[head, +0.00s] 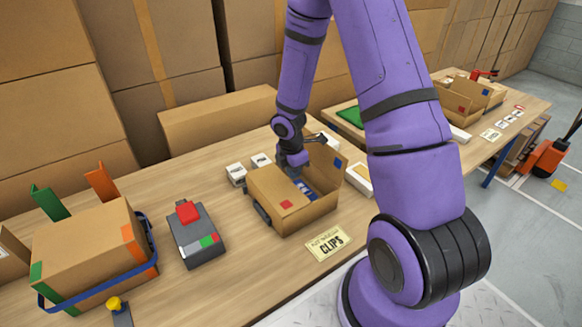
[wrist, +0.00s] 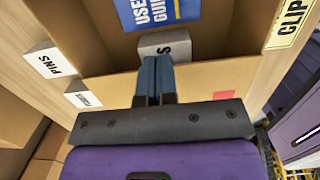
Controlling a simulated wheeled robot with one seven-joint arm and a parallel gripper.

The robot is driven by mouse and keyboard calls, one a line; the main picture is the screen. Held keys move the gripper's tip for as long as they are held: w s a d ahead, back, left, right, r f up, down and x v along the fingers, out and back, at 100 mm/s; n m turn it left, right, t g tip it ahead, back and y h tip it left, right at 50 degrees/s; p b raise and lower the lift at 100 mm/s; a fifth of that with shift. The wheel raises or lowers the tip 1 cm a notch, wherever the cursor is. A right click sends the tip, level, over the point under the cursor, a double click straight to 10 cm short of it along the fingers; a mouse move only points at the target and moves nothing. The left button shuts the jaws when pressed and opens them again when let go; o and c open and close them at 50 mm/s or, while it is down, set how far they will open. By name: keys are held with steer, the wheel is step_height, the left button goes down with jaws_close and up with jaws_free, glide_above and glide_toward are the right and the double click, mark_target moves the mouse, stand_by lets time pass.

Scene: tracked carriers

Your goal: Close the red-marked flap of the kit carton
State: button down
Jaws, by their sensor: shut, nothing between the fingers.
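The kit carton (head: 312,218) stands open on the table, with a blue booklet (head: 305,189) inside; it shows as "USER GUIDE" in the wrist view (wrist: 165,10). The red-marked flap (head: 268,188) is at the carton's left side, its red square (head: 286,204) facing up; the red patch also shows in the wrist view (wrist: 223,94). I cannot tell its exact angle. The blue-marked flap (head: 327,170) stands raised on the right. Contact is unclear.
White boxes (head: 236,173) stand behind the carton, and a CLIPS card (head: 328,242) lies in front. A grey device with a red button (head: 188,211) and a strapped carton (head: 85,250) are to the left. Bare table lies between the device and kit carton.

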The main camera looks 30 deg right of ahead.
steer(key=shift+d+f, duration=0.1)
steer(key=shift+f, duration=0.4)
stand_by(0.3)
steer(key=shift+s+f, duration=0.1)
steer(key=shift+f, duration=0.05)
